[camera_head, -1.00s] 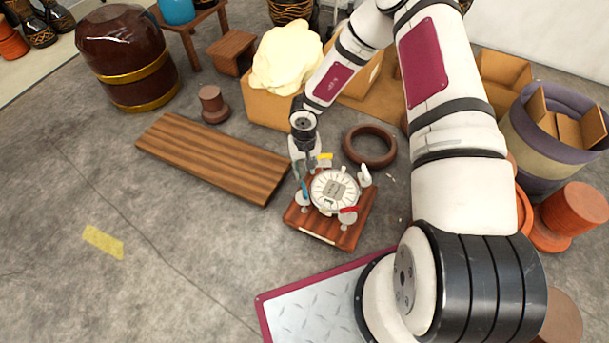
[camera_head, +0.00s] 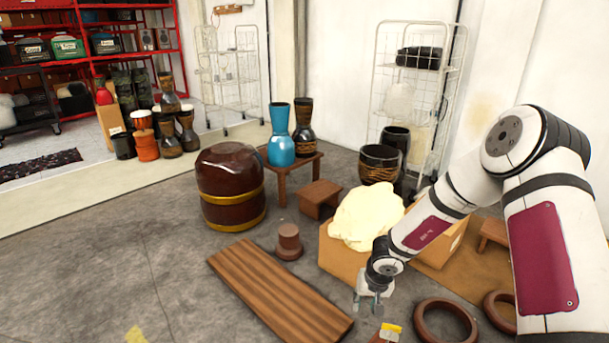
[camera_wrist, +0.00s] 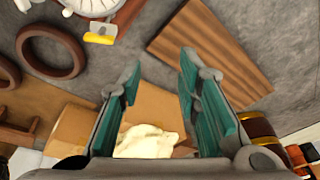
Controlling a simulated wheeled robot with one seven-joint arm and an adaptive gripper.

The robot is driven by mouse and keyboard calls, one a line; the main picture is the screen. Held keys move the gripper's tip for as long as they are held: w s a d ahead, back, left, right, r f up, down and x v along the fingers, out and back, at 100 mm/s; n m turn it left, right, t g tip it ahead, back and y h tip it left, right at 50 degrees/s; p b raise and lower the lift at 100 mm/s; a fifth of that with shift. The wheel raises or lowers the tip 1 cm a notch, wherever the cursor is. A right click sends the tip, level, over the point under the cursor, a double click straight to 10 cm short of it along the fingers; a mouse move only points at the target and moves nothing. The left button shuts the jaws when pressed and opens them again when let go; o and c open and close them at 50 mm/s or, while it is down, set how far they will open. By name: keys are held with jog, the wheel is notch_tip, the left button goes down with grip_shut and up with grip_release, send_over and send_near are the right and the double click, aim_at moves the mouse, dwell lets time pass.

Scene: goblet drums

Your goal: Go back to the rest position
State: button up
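My gripper (camera_head: 372,300) hangs above the floor in front of the cardboard box, to the right of the wooden board. In the wrist view my gripper (camera_wrist: 160,85) has its two teal-padded fingers spread apart, with nothing between them but background. My arm comes in from the right in the head view. At the bottom edge of the head view a yellow-handled item (camera_head: 390,330) shows just below the gripper. The same yellow-handled item is at the top of the wrist view (camera_wrist: 98,38), beside part of a round white dial (camera_wrist: 92,6).
A striped wooden board (camera_head: 275,290) lies left of the gripper. A cardboard box (camera_head: 340,258) with cream cloth (camera_head: 368,218) stands behind it. A brown ring (camera_head: 447,318) lies right. A large barrel drum (camera_head: 230,185) and a blue goblet drum (camera_head: 280,135) stand farther back. Floor at left is clear.

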jog(key=s+a+r+n+t+y, duration=0.15)
jog(key=a+r, duration=0.25)
jog(key=r, duration=0.8)
jog(key=w+a+r+n+t+y, duration=0.15)
jog(key=a+r, duration=0.25)
jog(key=r, duration=0.8)
jog(key=s+a+r+n+g+y, duration=0.1)
jog(key=s+a+r+g, duration=0.1)
jog(key=s+r, duration=0.95)
jog(key=s+d+r+m+g+h, duration=0.1)
jog(key=s+d, duration=0.3)
jog(key=s, duration=0.6)
jog(key=s+d+r+m+g+h, duration=0.1)
jog(key=s+d+h, duration=0.15)
jog(key=s, duration=0.75)
jog(key=s+d+r+m+g+h, duration=0.1)
jog(key=s+d, duration=0.3)
jog(key=s, duration=0.6)
notch_tip(320, 180, up, 30)
jog(key=d+t+p, duration=0.1)
jog(key=t+p, duration=0.2)
jog(key=p, duration=2.5)
jog(key=shift+f+p, duration=0.15)
jog(key=shift+p, duration=0.15)
jog(key=shift+s, duration=0.1)
